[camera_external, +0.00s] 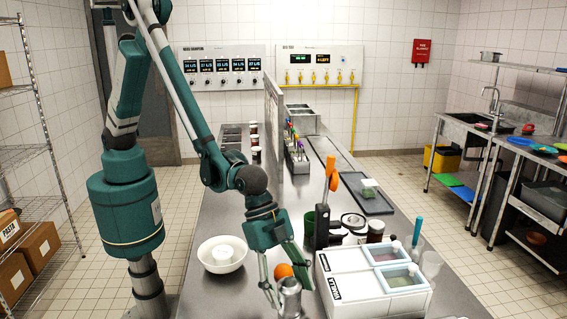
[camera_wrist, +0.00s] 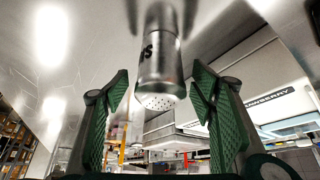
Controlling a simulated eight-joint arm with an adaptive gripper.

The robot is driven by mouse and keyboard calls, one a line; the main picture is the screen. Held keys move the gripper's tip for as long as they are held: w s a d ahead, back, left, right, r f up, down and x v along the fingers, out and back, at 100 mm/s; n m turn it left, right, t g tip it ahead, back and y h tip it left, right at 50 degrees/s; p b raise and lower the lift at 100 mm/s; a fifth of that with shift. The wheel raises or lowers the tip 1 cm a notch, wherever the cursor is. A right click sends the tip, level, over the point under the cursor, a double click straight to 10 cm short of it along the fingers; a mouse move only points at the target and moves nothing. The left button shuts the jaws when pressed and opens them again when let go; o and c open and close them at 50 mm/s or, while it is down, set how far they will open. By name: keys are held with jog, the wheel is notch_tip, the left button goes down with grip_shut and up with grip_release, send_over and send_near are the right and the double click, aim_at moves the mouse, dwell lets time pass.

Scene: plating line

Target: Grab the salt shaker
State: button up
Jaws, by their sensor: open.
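The salt shaker (camera_external: 290,300) is a silver metal cylinder standing on the steel counter near its front edge. In the wrist view the shaker (camera_wrist: 160,60) appears upside down, with its perforated cap toward the bottom and dark lettering partly visible on its side. My gripper (camera_external: 287,287) is open, with its green fingers pointing down around the shaker's upper part in the external view. In the wrist view my gripper (camera_wrist: 160,88) has one finger on each side of the shaker, with visible gaps. I cannot tell how deep the shaker sits between the fingers.
An orange round item (camera_external: 283,270) is just behind the shaker. A white bowl (camera_external: 222,266) stands to the left. A white container (camera_external: 345,300) with labelled compartments is close on the right. An orange-handled tool (camera_external: 333,182) rises behind it. Counter (camera_external: 215,295) left of the shaker is clear.

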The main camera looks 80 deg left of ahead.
jog(key=c, duration=1.1)
jog(key=shift+r, duration=0.1)
jog(key=shift+r, duration=4.95)
